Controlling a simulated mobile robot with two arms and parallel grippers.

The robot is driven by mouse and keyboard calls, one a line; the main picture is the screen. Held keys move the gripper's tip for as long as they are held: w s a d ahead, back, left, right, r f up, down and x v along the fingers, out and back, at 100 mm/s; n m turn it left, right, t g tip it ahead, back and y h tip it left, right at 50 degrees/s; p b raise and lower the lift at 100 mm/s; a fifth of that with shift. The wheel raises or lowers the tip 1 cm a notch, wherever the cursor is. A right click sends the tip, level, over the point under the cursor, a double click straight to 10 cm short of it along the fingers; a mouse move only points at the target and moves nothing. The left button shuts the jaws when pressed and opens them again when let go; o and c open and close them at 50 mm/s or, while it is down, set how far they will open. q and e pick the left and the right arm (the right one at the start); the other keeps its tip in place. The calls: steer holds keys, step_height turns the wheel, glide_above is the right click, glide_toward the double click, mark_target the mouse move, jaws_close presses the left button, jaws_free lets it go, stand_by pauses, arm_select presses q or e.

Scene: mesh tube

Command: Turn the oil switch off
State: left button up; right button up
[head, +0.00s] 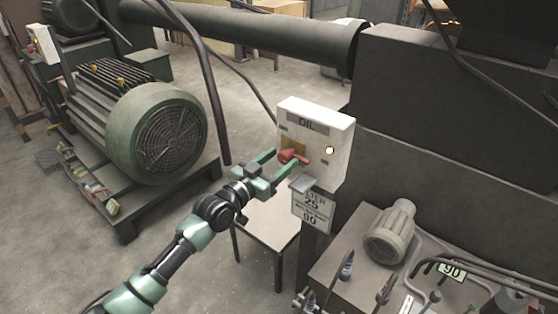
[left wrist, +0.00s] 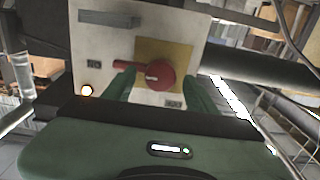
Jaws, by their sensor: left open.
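The oil switch is a white box (head: 341,132) labelled OIL, with a red rotary handle (head: 291,157) on a yellow plate and a lit lamp (head: 329,151) beside it. In the head view my left gripper (head: 275,167) is at the front of the box, with its green fingers open by the red handle. In the left wrist view the red handle (left wrist: 158,75) lies between the two open fingers (left wrist: 160,88), its lever pointing left in that picture. I cannot tell whether the fingers touch it. The lamp glows in this view too (left wrist: 87,90). My right gripper is not in view.
A sign (head: 312,208) hangs just below the box. A small table (head: 267,220) stands under my left gripper. A big green motor (head: 157,135) is at left, with black cables hanging near the arm. A machine with a small motor (head: 391,232) and levers fills the lower right.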

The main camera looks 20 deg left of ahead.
arm_select(q)
jaws_close()
steer(key=shift+n, duration=0.4)
steer(key=shift+n+p, duration=0.35)
steer(key=shift+n, duration=0.65)
steer(key=n, duration=0.5)
steer(key=shift+a+p, duration=0.1)
steer(key=shift+p, duration=0.3)
steer(key=n, duration=0.5)
steer(key=shift+f, duration=0.1)
steer(key=n+p, duration=0.1)
steer(key=n, duration=0.4)
steer(key=shift+f, duration=0.1)
